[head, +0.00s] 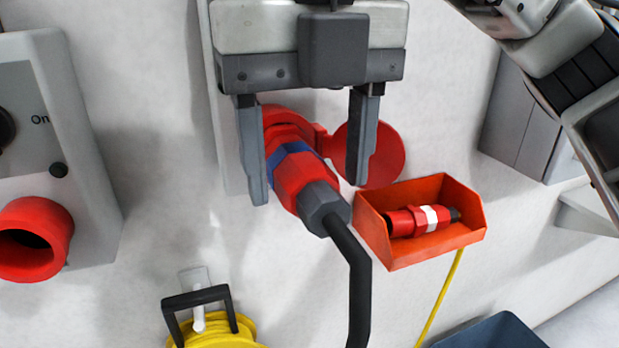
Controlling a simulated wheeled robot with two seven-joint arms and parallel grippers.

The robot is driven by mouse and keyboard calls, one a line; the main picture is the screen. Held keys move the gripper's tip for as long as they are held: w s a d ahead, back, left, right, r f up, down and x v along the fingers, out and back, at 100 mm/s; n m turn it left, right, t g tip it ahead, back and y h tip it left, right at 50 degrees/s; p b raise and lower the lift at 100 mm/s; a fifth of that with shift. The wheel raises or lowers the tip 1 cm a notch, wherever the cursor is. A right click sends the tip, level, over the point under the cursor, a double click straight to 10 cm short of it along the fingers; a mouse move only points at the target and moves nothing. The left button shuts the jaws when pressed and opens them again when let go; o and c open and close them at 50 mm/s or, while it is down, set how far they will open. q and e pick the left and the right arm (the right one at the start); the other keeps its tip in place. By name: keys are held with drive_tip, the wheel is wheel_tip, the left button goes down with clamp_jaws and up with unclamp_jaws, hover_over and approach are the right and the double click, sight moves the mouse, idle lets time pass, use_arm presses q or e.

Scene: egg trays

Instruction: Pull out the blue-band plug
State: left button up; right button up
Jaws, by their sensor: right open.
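The blue-band plug (301,174) is red with a blue ring and a dark grey cable end. It sits in a red wall socket (283,120), tilted down to the right, and a black cable (359,290) hangs from it. The socket's round red lid (388,156) stands open on the right. My right gripper (308,190) is open, with one finger on each side of the plug. The left finger looks close to the plug; I cannot tell whether it touches. The right finger is apart from it, in front of the lid. My left gripper is not in view.
An orange bin (432,248) on the right holds a red plug with a white band (424,220). A grey switch box (88,150) with a red socket (35,238) is at the left. A yellow cable reel (215,335) is below. A grey box (520,130) is at right.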

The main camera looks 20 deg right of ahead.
sight(326, 196)
drive_tip(key=shift+f, duration=0.55)
drive_tip(key=c, duration=1.3)
drive_tip(key=shift+s, duration=0.1)
drive_tip(key=shift+s, duration=0.15)
drive_tip(key=shift+s+b, duration=0.5)
drive_tip(key=shift+s, duration=0.7)
drive_tip(key=shift+s, duration=0.1)
